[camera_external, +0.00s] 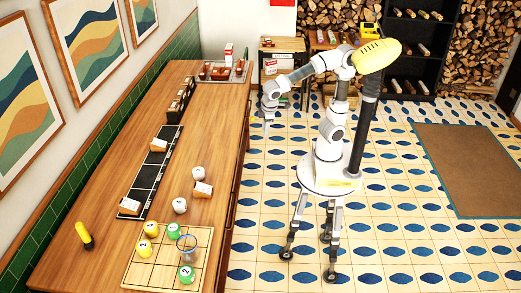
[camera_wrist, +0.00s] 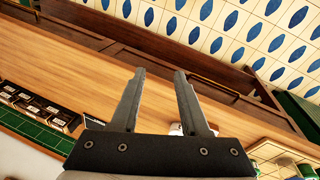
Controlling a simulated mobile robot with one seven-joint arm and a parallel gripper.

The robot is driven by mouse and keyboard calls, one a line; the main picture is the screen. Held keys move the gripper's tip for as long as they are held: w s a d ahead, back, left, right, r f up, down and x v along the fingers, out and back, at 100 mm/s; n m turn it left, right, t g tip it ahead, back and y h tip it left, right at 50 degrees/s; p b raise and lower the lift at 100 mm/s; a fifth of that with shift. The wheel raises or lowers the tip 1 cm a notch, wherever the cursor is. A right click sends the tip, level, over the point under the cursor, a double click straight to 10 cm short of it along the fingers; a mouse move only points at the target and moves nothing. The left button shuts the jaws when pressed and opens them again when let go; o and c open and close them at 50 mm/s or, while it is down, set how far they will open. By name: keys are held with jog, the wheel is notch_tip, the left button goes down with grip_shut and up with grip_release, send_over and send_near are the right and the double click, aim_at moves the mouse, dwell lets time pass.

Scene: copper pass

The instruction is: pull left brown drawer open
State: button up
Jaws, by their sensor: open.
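The long wooden counter (camera_external: 213,150) has a dark brown front on its right side. Its brown drawer fronts (camera_external: 237,175) are seen very steeply, so I cannot tell the left drawer from the others there. In the wrist view the brown front (camera_wrist: 225,92) runs diagonally beyond my fingertips, with thin dark bars along it. My gripper (camera_external: 267,124) points down beside the counter's front edge, toward its far part. In the wrist view my gripper (camera_wrist: 159,73) is open, with nothing between its two fingers. I cannot tell whether the fingertips touch the front.
A wooden board (camera_external: 140,272) with numbered balls lies at the counter's near end. A tray (camera_external: 240,73) with small items stands at the far end. A black strip (camera_external: 148,180) lies along the middle. The tiled floor (camera_external: 400,235) right of my base is clear.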

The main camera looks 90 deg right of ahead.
jog(key=w+a+f+n+t+h+b, duration=0.2)
jog(key=w+a+f+n+h+b, duration=0.15)
jog(key=a+f, duration=0.8)
jog(key=w+a+f+n+t+h+b, duration=0.25)
jog(key=a+f+h+b, duration=0.25)
jog(key=a+f, duration=0.65)
jog(key=s+a+f+n+t+b, duration=0.2)
jog(key=s+a+f+t, duration=0.2)
jog(key=a+f+t, duration=0.35)
jog(key=w+d+f, duration=0.1)
jog(key=w+d, duration=0.2)
jog(key=w, duration=0.1)
jog(key=w+d+f+g+b, duration=0.1)
jog(key=w+d, duration=0.2)
jog(key=d, duration=0.1)
jog(key=w+d+g+h+b, duration=0.1)
jog(key=w+d, duration=0.2)
jog(key=w, duration=0.1)
jog(key=shift+w+d+f, duration=0.25)
jog(key=shift+w+f, duration=0.1)
jog(key=shift+f, duration=0.05)
grip_shut()
